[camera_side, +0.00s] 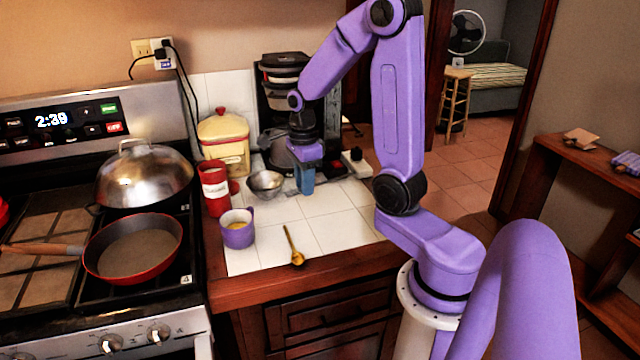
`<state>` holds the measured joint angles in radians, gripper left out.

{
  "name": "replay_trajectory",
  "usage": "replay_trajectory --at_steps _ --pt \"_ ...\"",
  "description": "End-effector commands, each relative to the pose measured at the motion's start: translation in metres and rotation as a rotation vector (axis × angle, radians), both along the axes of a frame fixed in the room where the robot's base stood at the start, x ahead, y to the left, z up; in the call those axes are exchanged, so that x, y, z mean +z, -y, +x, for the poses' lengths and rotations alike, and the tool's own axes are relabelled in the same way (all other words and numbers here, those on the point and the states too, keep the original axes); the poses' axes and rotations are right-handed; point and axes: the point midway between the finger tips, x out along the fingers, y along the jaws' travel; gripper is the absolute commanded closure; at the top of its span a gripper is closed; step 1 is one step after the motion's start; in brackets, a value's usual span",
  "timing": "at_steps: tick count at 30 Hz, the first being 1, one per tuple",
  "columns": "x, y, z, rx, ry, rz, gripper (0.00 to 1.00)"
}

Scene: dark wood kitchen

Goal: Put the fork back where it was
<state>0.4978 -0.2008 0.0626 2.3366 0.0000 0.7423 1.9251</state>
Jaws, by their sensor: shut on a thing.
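My gripper (305,162) points down over the back of the white tiled counter (335,226). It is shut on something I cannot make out. A small blue, cup-like shape (306,182) shows directly below the purple hand; I cannot tell whether it is held or stands behind the fingers. No fork can be made out. A gold utensil (293,246) with a rounded, spoon-like end lies alone near the counter's front edge.
A purple mug (237,234), red cup (215,190), metal bowl (266,184) and cream canister (224,145) stand left of my gripper. A coffee machine (275,100) is behind. The stove holds a red pan (133,250) and domed lid (145,178). The front-right tiles are clear.

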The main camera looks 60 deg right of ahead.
Motion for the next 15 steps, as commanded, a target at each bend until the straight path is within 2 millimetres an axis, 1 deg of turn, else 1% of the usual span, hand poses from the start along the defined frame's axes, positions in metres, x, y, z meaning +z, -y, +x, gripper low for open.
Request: replay_trajectory --at_steps 1,6,9,12,15 --pt "-0.005 0.0 0.014 0.032 -0.005 0.001 1.0" --pt "-0.02 0.001 0.056 0.135 -0.003 0.001 1.0" --pt "-0.029 0.0 0.075 0.186 -0.002 0.0 1.0" --pt "-0.037 -0.001 0.089 0.222 -0.002 0.001 1.0" --pt "-0.041 -0.001 0.098 0.245 -0.001 0.001 1.0"
